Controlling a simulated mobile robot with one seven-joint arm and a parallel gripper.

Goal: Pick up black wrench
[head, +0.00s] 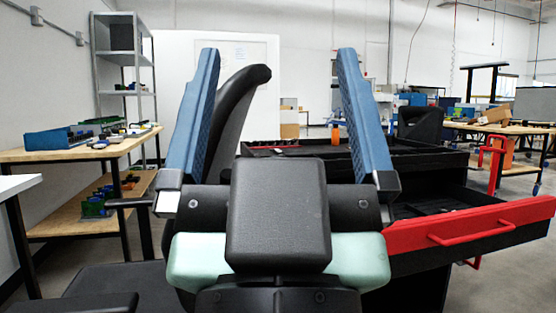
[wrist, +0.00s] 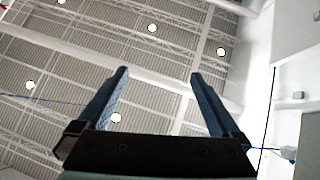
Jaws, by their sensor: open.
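My gripper (head: 278,52) is large in the middle of the head view, with its two blue fingers raised and spread wide. Nothing is between them. The wrist view also shows my gripper (wrist: 159,73) open and empty, pointing up at the ceiling. I cannot make out a black wrench in either view. The black tool chest (head: 430,165) stands behind and to the right of my gripper, partly hidden by it. Its red-fronted drawer (head: 480,225) is pulled open, and small items inside are too dim to tell.
A wooden workbench (head: 75,152) with bins and small items stands at the left, beside a metal shelf (head: 125,58). An orange cylinder (head: 335,135) shows at the chest top. More benches (head: 510,129) stand at the right. Grey floor shows at the far right.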

